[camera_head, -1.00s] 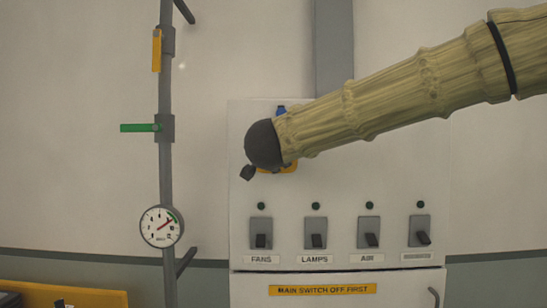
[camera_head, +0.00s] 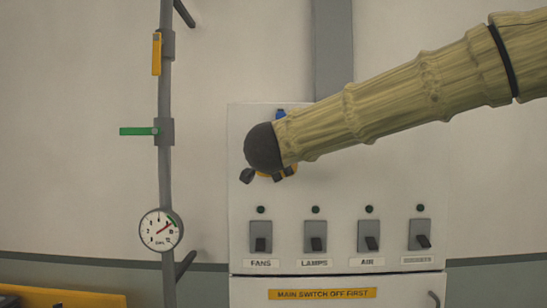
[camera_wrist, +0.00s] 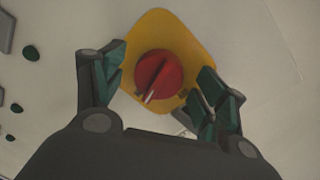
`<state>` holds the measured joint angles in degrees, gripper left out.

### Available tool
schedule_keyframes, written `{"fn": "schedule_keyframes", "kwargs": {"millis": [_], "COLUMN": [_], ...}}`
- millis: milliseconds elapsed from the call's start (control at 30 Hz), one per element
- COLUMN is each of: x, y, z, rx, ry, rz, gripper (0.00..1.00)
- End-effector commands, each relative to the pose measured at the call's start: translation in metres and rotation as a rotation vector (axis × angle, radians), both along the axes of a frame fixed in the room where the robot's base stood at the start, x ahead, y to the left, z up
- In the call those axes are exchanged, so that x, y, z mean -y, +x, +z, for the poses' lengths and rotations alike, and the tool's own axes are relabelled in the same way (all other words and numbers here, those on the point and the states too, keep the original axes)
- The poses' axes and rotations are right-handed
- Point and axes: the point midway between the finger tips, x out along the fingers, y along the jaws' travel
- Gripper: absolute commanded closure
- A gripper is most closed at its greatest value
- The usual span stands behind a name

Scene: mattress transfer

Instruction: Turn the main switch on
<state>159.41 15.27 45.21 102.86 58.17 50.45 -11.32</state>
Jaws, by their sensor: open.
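The main switch is a round red knob (camera_wrist: 159,76) with a dark ridge and a pale mark, on a yellow plate (camera_wrist: 165,28). In the wrist view it lies between the two spread fingers of my gripper (camera_wrist: 163,85), which is open. I see no finger clearly touching the knob. In the head view my gripper (camera_head: 268,176) is in front of the upper panel (camera_head: 240,190), and my arm hides the knob. Only an edge of the yellow plate (camera_head: 264,173) shows there.
Below are small switches labelled FANS (camera_head: 261,237), LAMPS (camera_head: 315,237), AIR (camera_head: 369,236) and one with an unreadable label (camera_head: 420,235), each under a dark lamp. A pipe (camera_head: 167,185) with a gauge (camera_head: 161,230) and green lever (camera_head: 138,131) stands left.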

Motion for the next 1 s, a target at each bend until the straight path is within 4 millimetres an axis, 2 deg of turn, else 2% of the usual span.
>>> {"fn": "schedule_keyframes", "kwargs": {"millis": [167, 600, 800, 1000], "x": [0.0, -0.002, -0.002, -0.002], "y": [-0.021, -0.096, -0.113, -0.117], "z": [0.004, 0.011, 0.012, 0.012], "rx": [0.002, 0.002, 0.001, 0.0], "ry": [0.0, 0.0, 0.001, 0.001], "rz": [0.0, 0.001, -0.001, -0.001], "gripper": [0.28, 0.28, 0.28, 0.28]}}
